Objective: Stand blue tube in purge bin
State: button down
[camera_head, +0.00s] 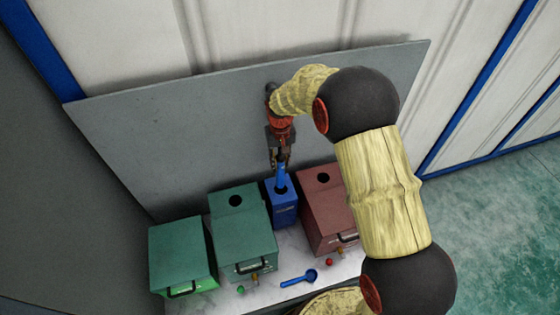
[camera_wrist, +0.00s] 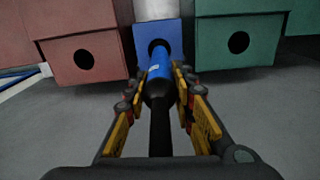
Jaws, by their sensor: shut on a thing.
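The blue tube (camera_head: 282,175) is upright in my gripper (camera_head: 280,157), above the small blue box (camera_head: 286,214), which I take to be the purge bin. Its lower end meets the round dark hole in the box's top; I cannot tell how far it is inside. In the wrist view the tube (camera_wrist: 160,75) runs between the yellow-padded fingers of my gripper (camera_wrist: 164,92) toward the hole in the blue box (camera_wrist: 146,37), overlapping part of that hole. The fingers are shut on the tube.
A dark green box (camera_head: 243,225) with a top hole stands left of the blue box, and a dark red box (camera_head: 322,205) stands close on its right. A green bin (camera_head: 181,255) is farther left. A blue spoon-like piece (camera_head: 300,279) lies in front. A grey panel (camera_head: 150,130) rises behind.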

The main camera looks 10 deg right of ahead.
aim_at(280, 183)
jog(key=shift+f+b, duration=3.45)
jog(key=shift+f, duration=3.45)
jog(key=c, duration=1.5)
grip_release()
jog(key=shift+o, duration=0.4)
notch_tip(280, 183, up, 12)
